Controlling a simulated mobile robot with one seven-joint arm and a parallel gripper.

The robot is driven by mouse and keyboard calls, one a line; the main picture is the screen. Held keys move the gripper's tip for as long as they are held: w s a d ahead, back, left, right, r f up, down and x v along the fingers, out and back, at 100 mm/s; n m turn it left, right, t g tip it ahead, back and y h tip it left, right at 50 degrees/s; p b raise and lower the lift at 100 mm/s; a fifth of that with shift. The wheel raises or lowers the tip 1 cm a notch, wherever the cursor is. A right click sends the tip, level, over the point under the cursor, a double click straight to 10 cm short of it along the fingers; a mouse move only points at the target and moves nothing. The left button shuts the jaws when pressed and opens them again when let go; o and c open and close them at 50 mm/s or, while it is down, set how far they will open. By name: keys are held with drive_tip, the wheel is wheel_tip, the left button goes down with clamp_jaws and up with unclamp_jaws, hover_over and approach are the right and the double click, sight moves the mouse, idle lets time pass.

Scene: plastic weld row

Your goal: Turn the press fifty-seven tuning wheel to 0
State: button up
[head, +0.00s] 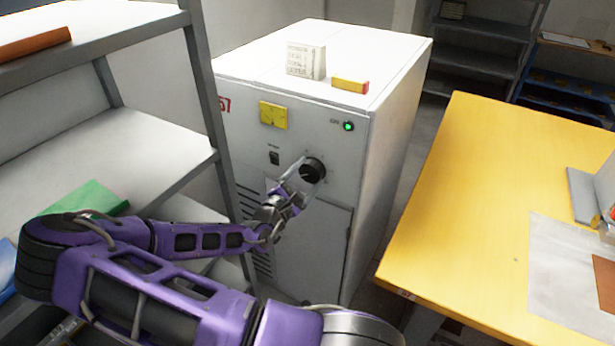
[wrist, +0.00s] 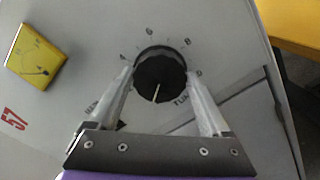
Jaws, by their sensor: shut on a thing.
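The press fifty-seven tuning wheel (head: 314,170) is a black round knob on the front of a light grey cabinet (head: 400,110) marked with a red 57. In the wrist view the wheel (wrist: 160,68) has a ring of small numerals and ticks, with 6 and 8 legible above it. Its white pointer line points to the bottom of that picture, slightly left. I cannot make out a 0. My gripper (head: 301,172) is shut on the wheel. In the wrist view its two pale fingers (wrist: 160,82) lie along opposite sides of the rim.
A yellow gauge (head: 273,115), a black switch (head: 274,158) and a lit green lamp (head: 348,126) are on the cabinet front. A white block (head: 306,60) and a yellow-red box (head: 350,86) lie on top. Grey shelving (head: 205,80) stands left, a yellow table (head: 480,200) right.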

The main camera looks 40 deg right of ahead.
drive_tip(key=shift+n, duration=1.1)
drive_tip(key=o, duration=1.2)
drive_tip(key=shift+c, duration=0.2)
drive_tip(key=v, duration=1.7)
drive_tip(key=shift+a+b, duration=0.25)
drive_tip(key=shift+b, duration=0.05)
drive_tip(key=shift+s, duration=0.1)
